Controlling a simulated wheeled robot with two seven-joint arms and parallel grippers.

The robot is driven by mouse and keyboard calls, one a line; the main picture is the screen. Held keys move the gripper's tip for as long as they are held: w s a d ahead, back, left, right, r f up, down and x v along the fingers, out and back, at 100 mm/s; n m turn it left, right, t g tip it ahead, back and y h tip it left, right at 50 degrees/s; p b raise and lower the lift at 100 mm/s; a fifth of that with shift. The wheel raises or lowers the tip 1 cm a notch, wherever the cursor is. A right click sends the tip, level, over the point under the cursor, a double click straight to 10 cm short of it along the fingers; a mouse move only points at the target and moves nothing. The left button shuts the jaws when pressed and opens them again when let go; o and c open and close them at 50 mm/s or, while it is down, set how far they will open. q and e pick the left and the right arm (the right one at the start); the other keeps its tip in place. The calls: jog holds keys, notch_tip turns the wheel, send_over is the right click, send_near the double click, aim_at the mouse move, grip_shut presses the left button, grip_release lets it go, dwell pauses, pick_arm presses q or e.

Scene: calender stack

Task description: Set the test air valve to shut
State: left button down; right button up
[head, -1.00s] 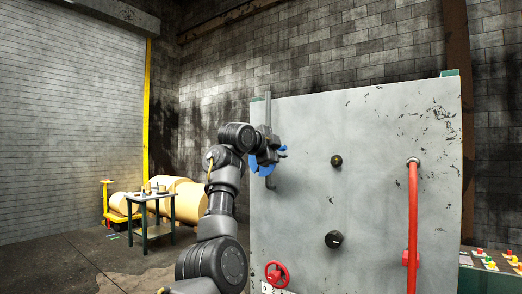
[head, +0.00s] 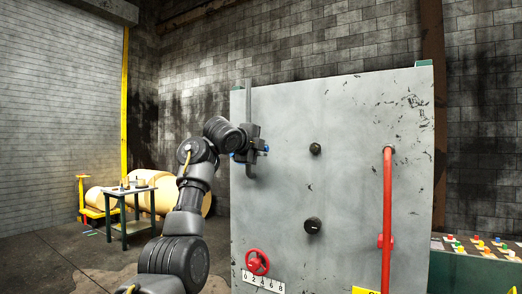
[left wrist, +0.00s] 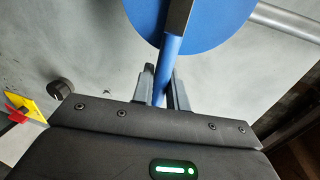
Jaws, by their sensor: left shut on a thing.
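The valve is blue; in the left wrist view it shows as a blue disc (left wrist: 215,22) with a narrow blue handle (left wrist: 166,72). My left gripper's dark fingers (left wrist: 161,80) are shut on that handle. In the head view my left gripper (head: 251,150) is at the upper left of the grey panel, in front of a vertical grey pipe (head: 248,100). Only small blue bits (head: 265,149) of the valve show beside it; the gripper hides the rest. I see no readable open or shut mark. My right gripper is not in view.
The grey panel (head: 350,115) also carries two black knobs (head: 313,226), a red handwheel (head: 257,262) above a number scale, and a tall red pipe (head: 387,200). A button console (head: 470,265) stands at the right. A small table (head: 130,205) and paper rolls stand at the left.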

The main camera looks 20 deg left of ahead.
pick_arm(q)
jog(key=shift+f, duration=0.2)
jog(key=c, duration=1.4)
grip_release()
jog(key=shift+r, duration=0.1)
jog(key=shift+c, duration=0.2)
